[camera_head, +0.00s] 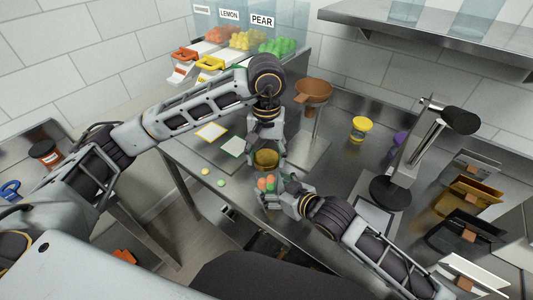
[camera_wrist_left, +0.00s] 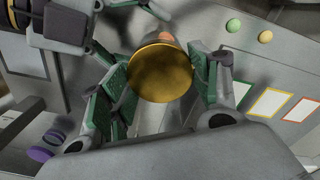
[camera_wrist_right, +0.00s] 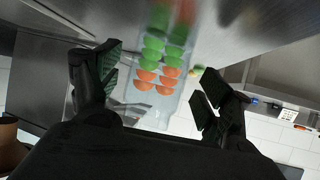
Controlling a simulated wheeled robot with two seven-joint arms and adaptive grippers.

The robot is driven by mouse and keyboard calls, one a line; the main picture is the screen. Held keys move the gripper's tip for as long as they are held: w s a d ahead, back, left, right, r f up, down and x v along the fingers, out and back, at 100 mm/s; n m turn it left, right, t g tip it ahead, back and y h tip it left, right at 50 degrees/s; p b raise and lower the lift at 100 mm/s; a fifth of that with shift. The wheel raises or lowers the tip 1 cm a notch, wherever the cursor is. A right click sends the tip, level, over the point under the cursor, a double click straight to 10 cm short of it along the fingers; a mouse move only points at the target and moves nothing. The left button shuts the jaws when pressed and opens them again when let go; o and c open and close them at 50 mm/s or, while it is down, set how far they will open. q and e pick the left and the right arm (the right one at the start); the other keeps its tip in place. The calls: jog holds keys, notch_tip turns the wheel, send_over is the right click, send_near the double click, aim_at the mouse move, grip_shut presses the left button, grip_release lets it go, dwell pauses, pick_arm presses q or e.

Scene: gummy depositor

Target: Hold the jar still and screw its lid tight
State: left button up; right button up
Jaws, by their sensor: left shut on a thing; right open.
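The gold lid (camera_head: 266,159) is between the fingers of my left gripper (camera_head: 266,150), which is shut on it from above. In the left wrist view the round lid (camera_wrist_left: 160,75) sits between the green finger pads. The clear jar (camera_head: 267,184) with orange and green gummies is just below the lid near the table's front edge. The lid hides its mouth, so I cannot tell how the lid is seated. My right gripper (camera_head: 284,191) is open beside the jar. In the right wrist view the jar (camera_wrist_right: 158,65) lies between its spread fingers.
Loose gummies (camera_head: 221,183) and coloured-edged cards (camera_head: 237,147) lie left of the jar. A brown funnel (camera_head: 313,91) stands behind. A yellow-lidded jar (camera_head: 359,129) and a black-based stand (camera_head: 390,192) are to the right. Fruit bins (camera_head: 245,40) stand at the back.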

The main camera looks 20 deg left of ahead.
aim_at(273, 186)
pick_arm(q)
jog(key=shift+r, duration=0.15)
pick_arm(e)
jog(key=shift+x, duration=1.5)
jog(key=shift+r, duration=0.1)
grip_shut()
dwell(0.4)
